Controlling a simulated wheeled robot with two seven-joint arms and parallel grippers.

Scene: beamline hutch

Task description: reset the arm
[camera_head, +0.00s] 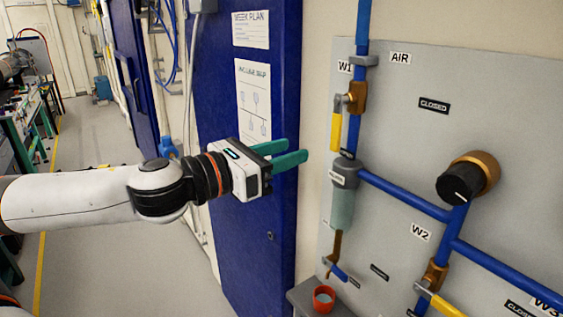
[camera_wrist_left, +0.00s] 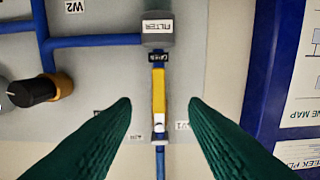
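My left arm reaches in from the left in the head view. Its left gripper (camera_head: 295,150) is open and empty, its two green fingers apart and pointing toward the panel. In the left wrist view the fingers (camera_wrist_left: 160,102) stand apart, with the yellow W1 valve handle (camera_wrist_left: 158,90) showing beyond the gap. In the head view this yellow handle (camera_head: 336,132) hangs straight down along the blue pipe, to the right of the fingertips and apart from them. My right gripper is not in view.
The grey panel (camera_head: 450,75) carries blue pipes, a black knob (camera_head: 461,184), a filter (camera_head: 343,200) and a lower yellow handle (camera_head: 447,306). A blue door (camera_head: 222,85) is behind the gripper. The floor at left is open.

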